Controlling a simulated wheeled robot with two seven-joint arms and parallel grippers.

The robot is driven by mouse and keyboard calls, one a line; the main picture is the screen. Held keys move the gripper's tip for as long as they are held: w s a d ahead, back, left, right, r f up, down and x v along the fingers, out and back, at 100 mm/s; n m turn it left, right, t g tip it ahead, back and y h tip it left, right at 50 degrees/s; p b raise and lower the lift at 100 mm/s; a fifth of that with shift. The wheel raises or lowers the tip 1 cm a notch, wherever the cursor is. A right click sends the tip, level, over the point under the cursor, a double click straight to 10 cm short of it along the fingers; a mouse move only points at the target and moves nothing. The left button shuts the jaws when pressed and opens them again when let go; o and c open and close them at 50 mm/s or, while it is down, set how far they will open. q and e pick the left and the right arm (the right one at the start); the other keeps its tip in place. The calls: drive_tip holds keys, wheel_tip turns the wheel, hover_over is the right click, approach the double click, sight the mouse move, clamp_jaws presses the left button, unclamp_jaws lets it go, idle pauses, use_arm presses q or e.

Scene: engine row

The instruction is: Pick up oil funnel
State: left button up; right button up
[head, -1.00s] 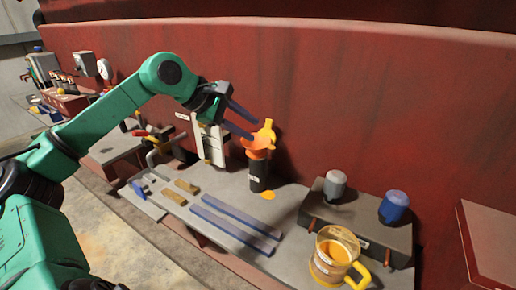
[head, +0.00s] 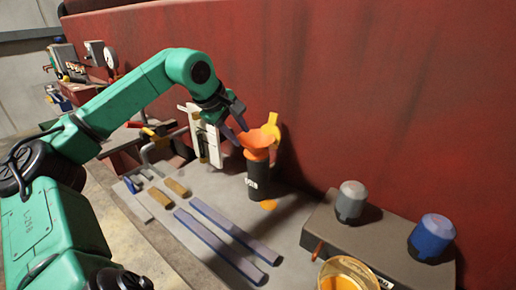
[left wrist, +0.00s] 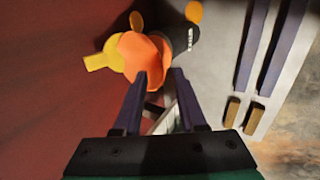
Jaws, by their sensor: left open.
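The orange oil funnel (head: 258,141) sits in the top of a black bottle (head: 259,178) on the grey bench, with a yellow part (head: 273,124) behind its rim. My left gripper (head: 240,122) is open at the funnel's upper left. In the left wrist view the funnel (left wrist: 140,53) lies just beyond the open fingertips (left wrist: 158,80), nearer the left finger, and nothing is held between them. I cannot tell whether a finger touches it. The black bottle (left wrist: 181,38) shows behind. My right gripper is not in view.
Two blue bars (head: 228,235) lie on the bench in front of the bottle. A dark box (head: 375,240) with a grey cap (head: 351,199) and a blue cap (head: 432,236) stands at right. A red wall rises behind.

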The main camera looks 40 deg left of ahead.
sight(250, 148)
use_arm(q)
drive_tip(key=p+x, duration=0.4)
drive_tip(key=x, duration=0.3)
drive_tip(key=shift+a+f+p, duration=0.15)
drive_tip(key=shift+f+p, duration=0.1)
drive_tip(key=shift+p, duration=0.05)
drive_tip(key=shift+x, duration=0.85)
drive_tip(key=shift+r, duration=0.15)
clamp_jaws()
